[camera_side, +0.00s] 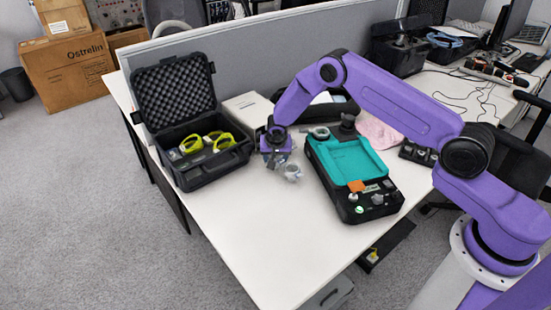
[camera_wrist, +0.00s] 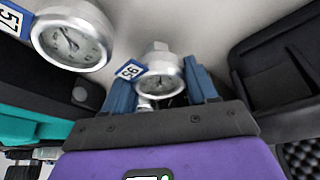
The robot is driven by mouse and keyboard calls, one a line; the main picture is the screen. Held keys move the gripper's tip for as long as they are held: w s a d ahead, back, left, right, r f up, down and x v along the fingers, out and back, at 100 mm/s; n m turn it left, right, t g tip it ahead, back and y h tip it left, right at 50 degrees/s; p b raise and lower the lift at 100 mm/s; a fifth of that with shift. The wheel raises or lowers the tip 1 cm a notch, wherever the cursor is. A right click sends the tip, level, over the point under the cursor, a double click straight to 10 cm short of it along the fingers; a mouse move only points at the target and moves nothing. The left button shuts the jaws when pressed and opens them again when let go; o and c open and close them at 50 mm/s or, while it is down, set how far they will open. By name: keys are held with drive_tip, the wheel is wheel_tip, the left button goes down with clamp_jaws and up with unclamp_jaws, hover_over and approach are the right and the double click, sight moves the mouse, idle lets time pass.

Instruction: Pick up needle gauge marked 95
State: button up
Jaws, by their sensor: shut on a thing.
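A round silver needle gauge (camera_wrist: 161,82) with a white dial and a blue-edged tag sits between the blue fingers of my gripper (camera_wrist: 160,88) in the wrist view. The tag appears to read 95, seen tilted. My gripper (camera_side: 275,150) is shut on this gauge, over the white table between the black case and the teal-topped device. A second silver gauge (camera_wrist: 72,42), with a tag that seems to read 57, is at the upper left of the wrist view, apart from the fingers. Small grey gauge shapes (camera_side: 291,172) show beside the gripper in the side view; their marks are unreadable.
An open black case (camera_side: 212,178) with yellow-green items stands left of my gripper. A black device with a teal tray top (camera_side: 345,158) stands close on the right. A grey partition (camera_side: 250,45) runs behind. The white table's front (camera_side: 270,240) is clear.

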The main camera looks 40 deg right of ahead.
wheel_tip(320, 180, up, 2)
drive_tip(key=shift+r, duration=0.2)
drive_tip(key=s+r, duration=0.2)
drive_tip(key=r, duration=0.1)
drive_tip(key=s+r, duration=0.3)
drive_tip(key=shift+s+d+r, duration=0.15)
drive_tip(key=shift+s+r, duration=0.05)
drive_tip(key=s+r, duration=0.7)
drive_tip(key=s, duration=0.1)
drive_tip(key=shift+s+d+r, duration=0.15)
drive_tip(key=shift+s+r, duration=0.1)
drive_tip(key=shift+s, duration=0.05)
